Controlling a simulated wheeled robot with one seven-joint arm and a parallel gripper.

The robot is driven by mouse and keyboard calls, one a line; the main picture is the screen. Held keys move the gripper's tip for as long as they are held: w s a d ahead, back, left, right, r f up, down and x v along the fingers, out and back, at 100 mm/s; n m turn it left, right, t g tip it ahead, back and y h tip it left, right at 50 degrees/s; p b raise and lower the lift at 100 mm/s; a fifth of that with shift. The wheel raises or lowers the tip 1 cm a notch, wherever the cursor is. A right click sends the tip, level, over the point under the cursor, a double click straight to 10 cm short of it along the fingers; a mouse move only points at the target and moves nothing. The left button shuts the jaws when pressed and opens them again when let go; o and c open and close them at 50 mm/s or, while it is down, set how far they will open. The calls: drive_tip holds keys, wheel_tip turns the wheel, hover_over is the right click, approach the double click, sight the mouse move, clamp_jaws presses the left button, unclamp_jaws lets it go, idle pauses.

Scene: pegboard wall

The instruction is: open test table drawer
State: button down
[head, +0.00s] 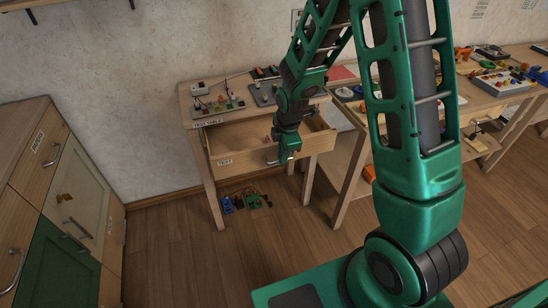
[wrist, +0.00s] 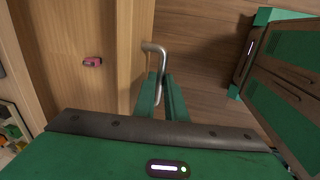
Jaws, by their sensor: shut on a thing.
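The test table (head: 207,124) stands against the wall in the head view. Its drawer (head: 232,163) is pulled out, with the inside showing. The drawer front has a small label at its left. My gripper (head: 284,158) is at the drawer front and is shut on the metal drawer handle. In the wrist view, the fingers of my gripper (wrist: 161,92) close around the lower part of the bent handle (wrist: 153,48). A small dark red object (wrist: 92,62) lies inside the drawer. My arm hides part of the drawer and table in the head view.
Blue and green electronic parts (head: 240,203) lie on the floor below the drawer. A wooden cabinet (head: 65,190) stands at the left. A long workbench (head: 495,95) with several tools is at the right. Wood floor (head: 185,245) in front is clear.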

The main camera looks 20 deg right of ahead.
drive_tip(key=shift+d, duration=0.35)
drive_tip(key=c, duration=2.1)
unclamp_jaws()
drive_tip(key=shift+a, duration=0.5)
drive_tip(key=r, duration=0.3)
drive_tip(key=s+r, duration=0.1)
drive_tip(key=r, duration=0.6)
drive_tip(key=shift+s+d+r, duration=0.1)
drive_tip(key=shift+s+r, duration=0.1)
drive_tip(key=shift+s, duration=0.2)
drive_tip(key=s+d+r+m+g, duration=0.1)
drive_tip(key=s+d+r+m, duration=0.7)
drive_tip(key=s+d+m, duration=0.5)
drive_tip(key=s+r+m, duration=0.1)
drive_tip(key=s+m, duration=0.2)
drive_tip(key=s, duration=0.2)
drive_tip(key=s+d+r+m, duration=0.1)
drive_tip(key=s+m, duration=0.3)
drive_tip(key=s, duration=0.2)
drive_tip(key=s+d+r+m+g, duration=0.1)
drive_tip(key=s+m, duration=0.3)
drive_tip(key=s, duration=0.2)
drive_tip(key=shift+d+r, duration=0.1)
drive_tip(key=shift+d, duration=0.15)
